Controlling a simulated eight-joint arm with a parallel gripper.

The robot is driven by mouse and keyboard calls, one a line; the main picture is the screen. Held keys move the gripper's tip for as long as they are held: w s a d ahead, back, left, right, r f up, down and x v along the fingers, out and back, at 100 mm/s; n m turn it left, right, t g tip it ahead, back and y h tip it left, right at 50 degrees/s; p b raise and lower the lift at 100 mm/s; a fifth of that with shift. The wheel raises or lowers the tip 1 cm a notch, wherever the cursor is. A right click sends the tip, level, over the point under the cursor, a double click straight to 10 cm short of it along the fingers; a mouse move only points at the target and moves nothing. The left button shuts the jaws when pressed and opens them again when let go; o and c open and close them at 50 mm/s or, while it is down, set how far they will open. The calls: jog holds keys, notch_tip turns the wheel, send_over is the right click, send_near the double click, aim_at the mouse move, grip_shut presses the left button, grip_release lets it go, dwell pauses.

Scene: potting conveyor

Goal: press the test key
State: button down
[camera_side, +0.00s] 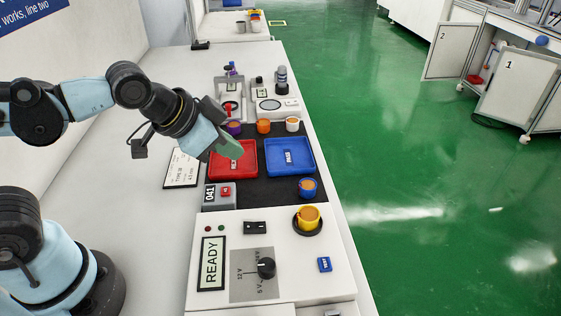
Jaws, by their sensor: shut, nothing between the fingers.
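The blue test key (324,264) sits on the right part of the white control panel (290,285) in the foreground, with small lettering on it. Nothing covers it. My gripper (232,152) is shut and empty, over the red tray (218,178) farther back. It is well apart from the key, behind it and to its left in the picture. The display (211,263) on the panel reads READY.
Behind are a grey box marked 041 (219,197), a blue cup (308,188) and a blue tray (290,171). Green floor lies right.

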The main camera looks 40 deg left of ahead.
jog(key=d+r+m+h, duration=0.1)
jog(key=d+m+h, duration=0.1)
jog(key=d+m, duration=0.65)
jog(key=m+h, duration=0.2)
jog(key=m, duration=0.1)
send_over(319, 265)
jog(key=shift+d+r, duration=0.1)
jog(key=shift+r, duration=0.05)
jog(key=shift+f, duration=4.4)
jog(key=shift+f, duration=0.15)
jog(key=shift+f, duration=0.3)
